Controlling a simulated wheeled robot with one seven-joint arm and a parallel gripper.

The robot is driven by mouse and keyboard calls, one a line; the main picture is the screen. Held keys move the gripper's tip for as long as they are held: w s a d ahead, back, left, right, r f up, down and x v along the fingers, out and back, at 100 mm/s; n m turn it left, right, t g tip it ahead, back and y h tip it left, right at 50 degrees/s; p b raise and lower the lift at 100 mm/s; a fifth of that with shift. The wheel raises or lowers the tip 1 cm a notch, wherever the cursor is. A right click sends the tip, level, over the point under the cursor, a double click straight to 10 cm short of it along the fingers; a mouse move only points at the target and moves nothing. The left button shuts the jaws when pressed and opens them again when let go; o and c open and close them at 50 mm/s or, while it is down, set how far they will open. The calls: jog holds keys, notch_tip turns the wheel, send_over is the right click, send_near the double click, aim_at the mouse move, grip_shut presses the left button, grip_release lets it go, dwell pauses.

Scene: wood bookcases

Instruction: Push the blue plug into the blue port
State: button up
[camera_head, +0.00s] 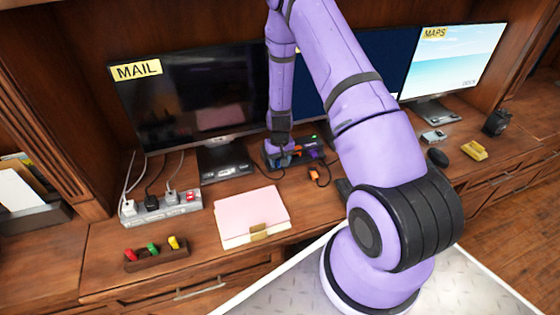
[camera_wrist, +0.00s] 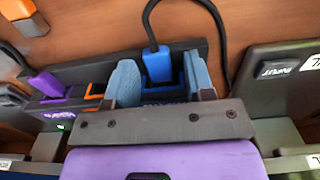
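In the wrist view, the blue plug (camera_wrist: 157,65) has a black cable rising from its far end. It lies at the dark port block (camera_wrist: 190,50), where the blue port is mostly hidden by my gripper and the plug. My gripper (camera_wrist: 162,80) has its two blue-grey fingers on either side of the plug, with a small dark gap at the right finger. How deep the plug sits cannot be told. In the head view, my gripper (camera_head: 281,152) is low at the port block (camera_head: 308,141) below the middle monitor; the blue plug is hard to make out there.
A purple plug (camera_wrist: 46,83) is at the purple port (camera_wrist: 62,107), left of my gripper; an orange port (camera_wrist: 95,91) is beside it. A loose orange plug (camera_head: 314,174) lies on the desk. A pink folder (camera_head: 250,211) and power strip (camera_head: 160,206) stand left. Monitors stand behind.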

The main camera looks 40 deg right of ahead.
jog(key=shift+w+d+r, duration=0.1)
jog(key=shift+r, duration=0.1)
jog(key=shift+r, duration=0.3)
notch_tip(320, 180, up, 10)
dwell(0.4)
dwell(0.4)
